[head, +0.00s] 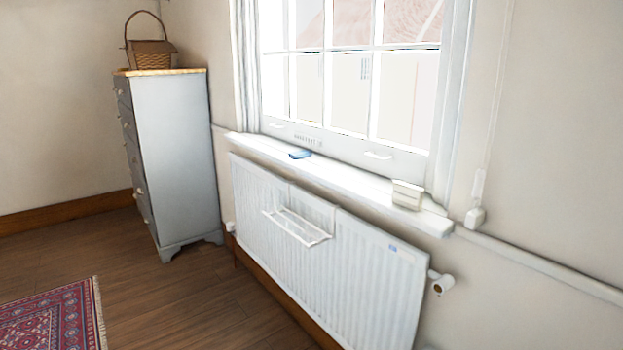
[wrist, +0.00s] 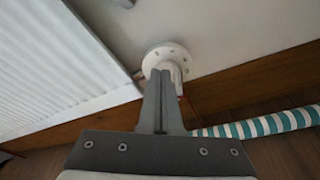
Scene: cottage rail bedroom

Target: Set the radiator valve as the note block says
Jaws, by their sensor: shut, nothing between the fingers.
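In the wrist view, the white round valve (wrist: 182,52) with small dark marks around its rim sits beside the white radiator (wrist: 50,65). My gripper (wrist: 166,72) is shut and empty, its fingertips overlapping the valve's lower part; I cannot tell if they touch it. My gripper is not in the head view. There, the radiator (head: 300,250) hangs under the window with a white round fitting (head: 442,284) at its right end. I cannot tell if this is the same valve. The pale note block (head: 407,194) stands on the sill's right end; its writing is too small to read.
A white wire rack (head: 297,227) hangs on the radiator front. A blue object (head: 300,154) lies on the windowsill (head: 340,174). A teal-and-white striped roll (wrist: 260,123) lies along the skirting. A grey chest (head: 177,150) bears a wicker basket. The wooden floor before the radiator is clear.

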